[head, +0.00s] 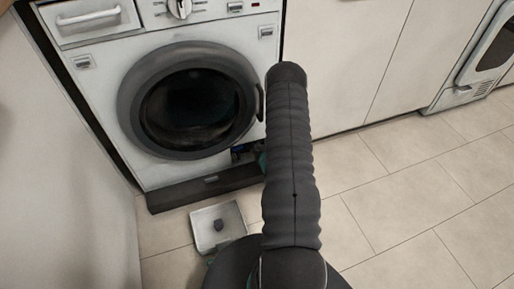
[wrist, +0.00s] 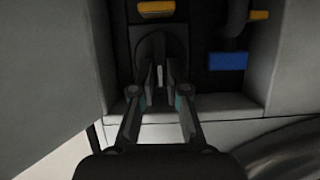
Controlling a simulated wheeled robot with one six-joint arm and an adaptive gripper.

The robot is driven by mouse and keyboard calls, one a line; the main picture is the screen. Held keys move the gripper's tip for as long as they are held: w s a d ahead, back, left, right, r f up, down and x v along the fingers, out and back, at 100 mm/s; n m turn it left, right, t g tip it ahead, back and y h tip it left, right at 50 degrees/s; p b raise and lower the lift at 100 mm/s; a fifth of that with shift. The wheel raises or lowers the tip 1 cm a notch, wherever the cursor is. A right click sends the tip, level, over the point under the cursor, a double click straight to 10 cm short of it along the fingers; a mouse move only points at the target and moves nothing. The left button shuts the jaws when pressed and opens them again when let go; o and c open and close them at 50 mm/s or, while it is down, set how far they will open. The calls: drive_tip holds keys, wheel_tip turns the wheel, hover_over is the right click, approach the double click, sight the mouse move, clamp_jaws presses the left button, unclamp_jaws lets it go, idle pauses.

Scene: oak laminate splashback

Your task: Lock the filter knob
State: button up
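In the wrist view the filter knob (wrist: 160,77) is a dark round part with a thin light-grey ridge, set in the dark recess at the bottom of the washing machine (head: 105,140). The ridge stands upright in that picture. My gripper (wrist: 161,88) is open, with one finger on each side of the ridge and dark gaps between. Whether either fingertip touches the knob is too dark to tell. In the head view my arm hides the gripper and the knob; only part of the recess (head: 241,153) shows.
A yellow part (wrist: 156,8) and a blue block (wrist: 228,61) sit by the knob in the recess. The recess walls are close on both sides. Floor at right is clear.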

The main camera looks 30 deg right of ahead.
drive_tip(key=o, duration=0.4)
drive_tip(key=v, duration=1.2)
drive_tip(key=shift+s, duration=0.15)
